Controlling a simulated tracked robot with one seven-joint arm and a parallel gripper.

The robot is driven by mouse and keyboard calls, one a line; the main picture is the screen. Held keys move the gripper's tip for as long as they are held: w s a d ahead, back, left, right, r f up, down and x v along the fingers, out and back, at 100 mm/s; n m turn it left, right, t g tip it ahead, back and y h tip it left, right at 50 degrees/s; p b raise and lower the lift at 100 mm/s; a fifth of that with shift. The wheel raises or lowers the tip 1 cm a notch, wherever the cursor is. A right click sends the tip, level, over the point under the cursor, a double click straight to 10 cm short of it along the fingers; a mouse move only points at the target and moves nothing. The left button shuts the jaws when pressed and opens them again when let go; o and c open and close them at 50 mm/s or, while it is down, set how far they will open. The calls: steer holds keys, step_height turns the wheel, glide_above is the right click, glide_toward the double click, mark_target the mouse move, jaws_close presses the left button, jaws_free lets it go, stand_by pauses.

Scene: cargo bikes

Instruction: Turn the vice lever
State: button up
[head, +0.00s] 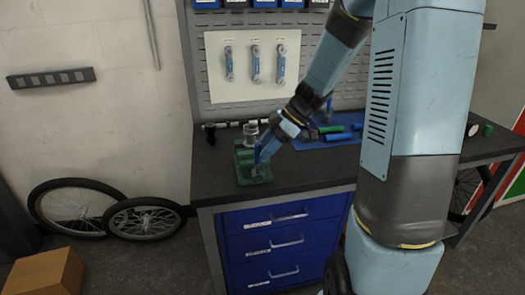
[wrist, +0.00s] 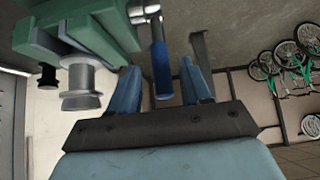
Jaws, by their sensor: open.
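The green vice (head: 243,160) stands on the dark workbench, near its front left corner. In the wrist view the vice (wrist: 105,35) fills the upper left, and its lever with a blue handle (wrist: 162,72) points toward my gripper. My gripper (wrist: 160,70) is open, with one finger on each side of the blue handle in that view. I cannot tell whether either finger touches it. In the head view my gripper (head: 262,152) reaches down at the vice's right side and hides part of it, and the lever is not clear there.
The workbench (head: 220,182) has blue drawers (head: 285,240) below. A blue mat (head: 312,145) with blue and green tools lies right of the vice. Wrenches (head: 255,64) hang on a white board behind. Wheels (head: 145,218) lean on the wall, and a cardboard box (head: 45,272) stands at lower left.

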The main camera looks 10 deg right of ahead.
steer(key=v, duration=1.2)
steer(key=s+a+r+m+t+h, duration=0.1)
steer(key=s+r+m+t+h, duration=0.1)
steer(key=s+m, duration=0.6)
steer(key=s+a+r+m+t+h, duration=0.1)
steer(key=s+r+m+t+h, duration=0.2)
steer(key=s+m+h, duration=0.3)
steer(key=shift+s+a+r+m, duration=0.45)
steer(key=shift+s+m, duration=1.35)
steer(key=shift+s, duration=2.05)
steer(key=shift+d, duration=0.1)
steer(key=shift+c, duration=0.5)
